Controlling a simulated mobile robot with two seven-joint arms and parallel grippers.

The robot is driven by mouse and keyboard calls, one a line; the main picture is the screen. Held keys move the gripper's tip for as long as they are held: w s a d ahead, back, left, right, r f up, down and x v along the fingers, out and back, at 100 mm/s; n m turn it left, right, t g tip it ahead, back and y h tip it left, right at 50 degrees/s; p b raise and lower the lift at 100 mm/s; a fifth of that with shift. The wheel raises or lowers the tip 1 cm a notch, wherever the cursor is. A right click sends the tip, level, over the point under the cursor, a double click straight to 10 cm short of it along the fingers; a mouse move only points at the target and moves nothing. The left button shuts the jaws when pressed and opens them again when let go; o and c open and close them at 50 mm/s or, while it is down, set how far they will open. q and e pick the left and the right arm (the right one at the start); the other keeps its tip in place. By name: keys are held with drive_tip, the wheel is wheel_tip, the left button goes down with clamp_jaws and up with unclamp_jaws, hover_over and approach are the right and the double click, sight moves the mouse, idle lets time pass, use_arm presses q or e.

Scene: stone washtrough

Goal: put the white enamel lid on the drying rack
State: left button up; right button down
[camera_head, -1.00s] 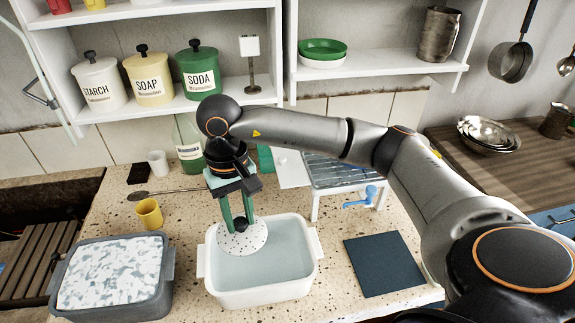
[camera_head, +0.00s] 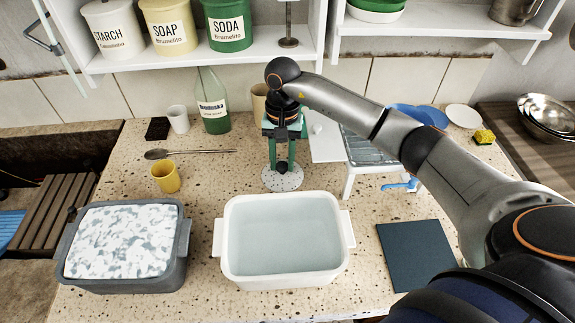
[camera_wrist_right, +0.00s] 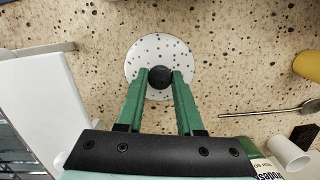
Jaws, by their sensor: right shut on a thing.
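The white enamel lid (camera_head: 283,179) is a round speckled disc with a black knob. It is in front of the drying rack's left side and behind the white basin. My right gripper (camera_head: 281,164) is shut on the knob from above. The right wrist view shows the lid (camera_wrist_right: 160,62) flat between the green fingers (camera_wrist_right: 159,78). I cannot tell how high it is over the counter. The drying rack (camera_head: 369,149) has a grey ribbed top on white legs, with a white side board (camera_head: 327,146). My right arm hides part of it. My left gripper is not in view.
The white basin (camera_head: 232,245) of water stands in front of the lid. A grey tub (camera_head: 178,262), yellow cup (camera_head: 166,177), spoon (camera_head: 200,153) and green bottle (camera_head: 214,105) are to the left. A dark blue mat (camera_head: 416,256) lies right. Blue plates (camera_head: 425,115) are behind the rack.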

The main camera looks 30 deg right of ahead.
sight(283, 172)
wheel_tip(283, 172, down, 4)
drive_tip(key=shift+r, duration=0.1)
drive_tip(key=shift+f, duration=0.25)
drive_tip(key=shift+f, duration=0.15)
drive_tip(key=c, duration=0.5)
unclamp_jaws()
drive_tip(key=shift+c, duration=0.2)
